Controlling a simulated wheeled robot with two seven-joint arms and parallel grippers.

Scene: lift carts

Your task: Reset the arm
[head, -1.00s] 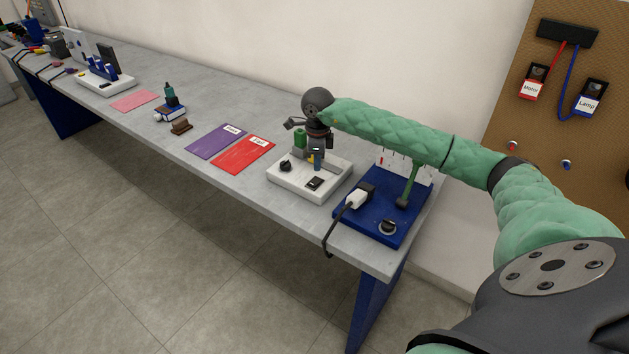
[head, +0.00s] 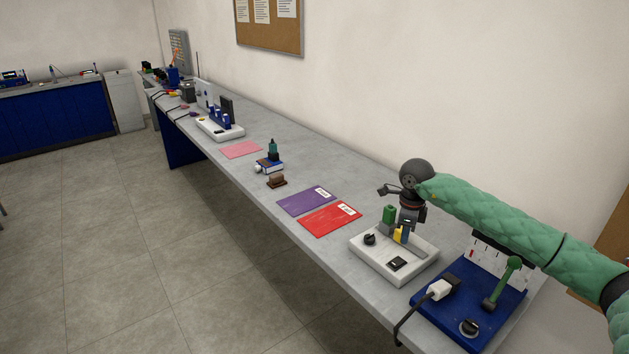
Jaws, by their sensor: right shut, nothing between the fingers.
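My right arm in its green padded cover (head: 500,222) comes in from the right, over the near end of the bench. My right gripper (head: 404,226) points down just above a white device (head: 376,254) with a green cylinder (head: 389,214), a yellow piece and a black knob. The fingers are small in the view and partly overlap the parts on the device, so I cannot tell whether they touch. No object shows held in the gripper. My left gripper is out of view.
A blue base (head: 452,319) with a green lever, a white plug and a cable stands right of the white device. Red (head: 330,220) and purple (head: 306,200) cards lie to the left. Other devices stand farther along the long grey bench (head: 320,165). Floor left of it is clear.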

